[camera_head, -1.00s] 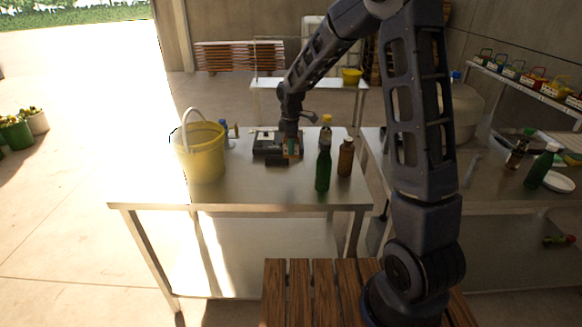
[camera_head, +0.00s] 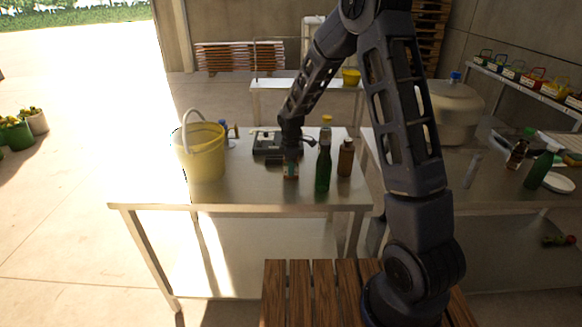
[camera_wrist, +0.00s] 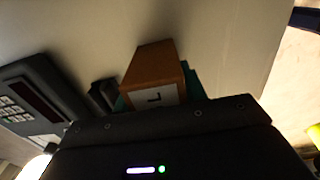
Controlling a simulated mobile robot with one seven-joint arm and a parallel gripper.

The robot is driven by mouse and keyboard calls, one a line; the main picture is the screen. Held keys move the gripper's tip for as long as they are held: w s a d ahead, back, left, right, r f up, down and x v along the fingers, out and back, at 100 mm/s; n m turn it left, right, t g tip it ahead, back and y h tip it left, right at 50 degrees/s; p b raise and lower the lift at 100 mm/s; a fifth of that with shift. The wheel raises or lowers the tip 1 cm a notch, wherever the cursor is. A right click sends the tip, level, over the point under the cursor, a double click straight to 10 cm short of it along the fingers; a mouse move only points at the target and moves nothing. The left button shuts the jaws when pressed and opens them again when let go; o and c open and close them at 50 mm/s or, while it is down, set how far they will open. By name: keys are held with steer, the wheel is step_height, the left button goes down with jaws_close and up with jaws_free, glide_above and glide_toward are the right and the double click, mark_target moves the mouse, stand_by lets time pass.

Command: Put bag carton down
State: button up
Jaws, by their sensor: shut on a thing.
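The bag carton (camera_head: 290,173) is a small brown and teal box in the head view, in front of the dark scale on the metal table (camera_head: 250,190). In the wrist view the carton (camera_wrist: 152,72) shows a brown face and a white label with a black mark. My gripper (camera_head: 291,161) points down and is shut on the carton.
The dark scale (camera_head: 267,143) is behind the carton; its keypad (camera_wrist: 18,108) shows in the wrist view. A green bottle (camera_head: 323,170) and a brown bottle (camera_head: 345,158) stand close on the right. A yellow bucket (camera_head: 203,158) stands at the left. The table's front middle is clear.

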steer(key=shift+f, duration=0.15)
steer(key=o, duration=1.1)
steer(key=shift+c, duration=0.2)
